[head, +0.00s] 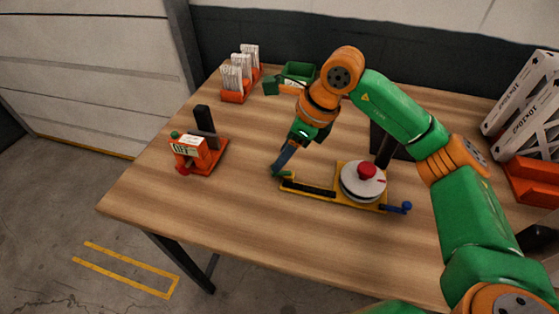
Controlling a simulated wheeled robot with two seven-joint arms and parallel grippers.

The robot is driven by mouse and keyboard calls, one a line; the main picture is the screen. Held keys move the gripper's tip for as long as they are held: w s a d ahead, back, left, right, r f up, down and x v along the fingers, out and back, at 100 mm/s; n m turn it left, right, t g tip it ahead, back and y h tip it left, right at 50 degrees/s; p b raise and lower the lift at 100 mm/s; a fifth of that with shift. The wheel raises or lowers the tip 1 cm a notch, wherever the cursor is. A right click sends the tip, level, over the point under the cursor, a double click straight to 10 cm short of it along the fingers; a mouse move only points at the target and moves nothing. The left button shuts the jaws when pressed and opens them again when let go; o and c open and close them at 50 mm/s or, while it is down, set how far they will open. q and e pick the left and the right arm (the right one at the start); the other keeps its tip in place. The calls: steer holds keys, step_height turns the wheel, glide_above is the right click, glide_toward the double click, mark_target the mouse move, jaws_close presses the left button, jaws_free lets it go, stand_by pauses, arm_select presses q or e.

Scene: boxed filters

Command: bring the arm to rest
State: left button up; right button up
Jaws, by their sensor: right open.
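My right arm, green and orange, reaches in from the right side over the wooden table (250,210). My right gripper (279,168) points down and to the left, near the left end of the yellow fixture (308,189). Its dark fingers are small in the picture; it is open, and I see nothing held. My left gripper is not in view.
The fixture carries a grey disc with a red knob (367,171) and a blue handle (407,207). An orange device marked OFF (190,157) stands left. White boxes (524,105) stand right. The front left tabletop is clear.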

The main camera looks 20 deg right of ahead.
steer(key=shift+v, duration=1.95)
steer(key=shift+r, duration=0.1)
